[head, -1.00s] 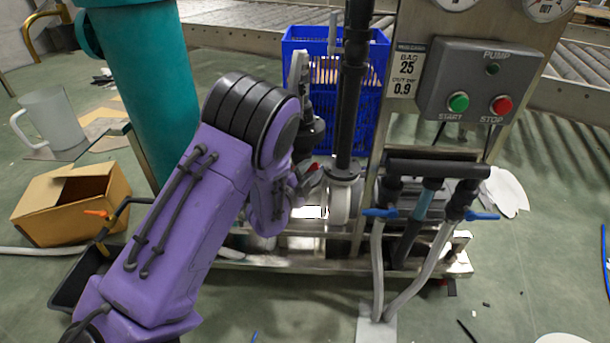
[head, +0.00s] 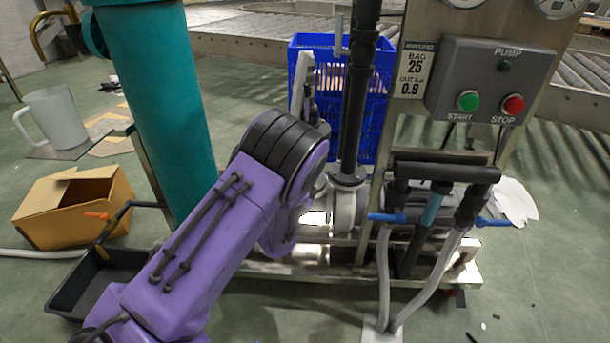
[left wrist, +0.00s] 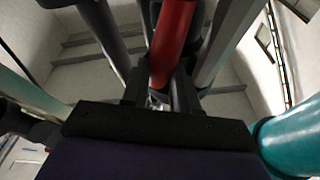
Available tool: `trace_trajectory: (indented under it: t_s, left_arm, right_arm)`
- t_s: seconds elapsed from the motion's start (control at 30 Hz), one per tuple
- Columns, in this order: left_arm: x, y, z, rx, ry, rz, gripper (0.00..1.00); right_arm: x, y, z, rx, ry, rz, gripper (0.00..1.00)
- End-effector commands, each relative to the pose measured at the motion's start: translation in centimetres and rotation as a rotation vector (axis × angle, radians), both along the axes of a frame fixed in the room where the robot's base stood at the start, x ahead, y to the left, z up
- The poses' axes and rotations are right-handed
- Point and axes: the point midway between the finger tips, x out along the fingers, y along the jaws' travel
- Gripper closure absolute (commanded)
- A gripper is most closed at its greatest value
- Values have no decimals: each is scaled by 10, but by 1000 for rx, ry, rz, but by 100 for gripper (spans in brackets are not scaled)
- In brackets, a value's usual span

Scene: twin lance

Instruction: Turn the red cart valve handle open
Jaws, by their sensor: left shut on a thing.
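The red valve handle (left wrist: 172,40) shows in the left wrist view as a red bar running up from between my fingers. My left gripper (left wrist: 160,92) is shut on it, with a dark finger on each side. In the head view my purple left arm (head: 215,240) reaches in from the lower left and hides the handle and the fingertips. The cart (head: 345,265) stands just beyond, with a black vertical pipe (head: 356,110) and a pale flanged fitting (head: 346,205) right beside my wrist. My right gripper is not in view.
A teal column (head: 155,110) stands left of my arm. A grey pump panel (head: 493,85), hoses and blue levers (head: 386,217) are at the right. A blue crate (head: 310,42) is behind. A cardboard box (head: 75,210) and black tray (head: 75,285) lie on the left floor.

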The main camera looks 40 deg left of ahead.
Motion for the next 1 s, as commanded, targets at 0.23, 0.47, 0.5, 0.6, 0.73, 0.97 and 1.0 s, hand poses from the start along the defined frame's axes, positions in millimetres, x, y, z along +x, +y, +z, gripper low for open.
trace_trajectory:
  t_s: [0.23,0.47,0.5,0.6,0.73,0.97,1.0]
  left_arm:
    - [-2,5,2,-146,-95,6,100]
    - [-3,7,2,-231,-148,6,100]
    - [-3,7,2,-239,-155,6,100]
    - [-3,8,2,-257,-166,6,100]
    - [-4,8,2,-267,-172,6,100]
    - [-4,9,3,-271,-175,6,100]
    - [-4,9,3,-271,-175,6,100]
  right_arm:
    - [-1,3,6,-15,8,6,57]
    - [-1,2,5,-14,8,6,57]
    - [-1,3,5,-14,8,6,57]
    - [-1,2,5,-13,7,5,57]
    - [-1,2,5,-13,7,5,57]
    - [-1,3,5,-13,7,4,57]
    - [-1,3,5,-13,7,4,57]
